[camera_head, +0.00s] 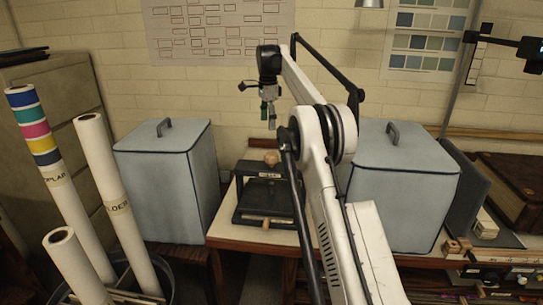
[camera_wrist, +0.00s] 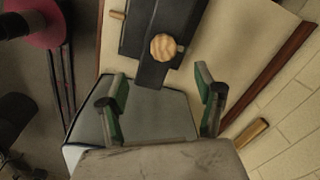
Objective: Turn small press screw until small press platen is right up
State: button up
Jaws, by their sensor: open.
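The small press (camera_head: 262,199) is a dark frame with a crossbar, standing on the bench in the head view. A round wooden knob (camera_head: 272,157) tops its screw. In the wrist view the knob (camera_wrist: 163,47) shows above the press's dark crossbar (camera_wrist: 152,75). My gripper (camera_head: 268,118) hangs above the press, pointing down, clear of the knob. In the wrist view my gripper (camera_wrist: 160,78) has its green-padded fingers wide apart with nothing between them. The knob lies beyond the fingertips, near the gap's middle. The platen's height cannot be made out.
Blue-grey covered boxes stand left (camera_head: 168,185) and right (camera_head: 395,190) of the press, leaving a narrow space. My arm crosses in front of the right one. Paper rolls (camera_head: 115,200) stand at the left. A brick wall (camera_head: 110,60) is close behind.

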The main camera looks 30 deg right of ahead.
aim_at(272, 154)
jog(key=shift+m, duration=0.7)
jog(key=f, duration=0.5)
jog(key=d+f, duration=0.1)
jog(key=f, duration=0.5)
jog(key=w+d+f+p, duration=0.1)
jog(key=f, duration=0.4)
jog(key=shift+f, duration=0.4)
jog(key=shift+c, duration=0.4)
jog(key=c, duration=1.1)
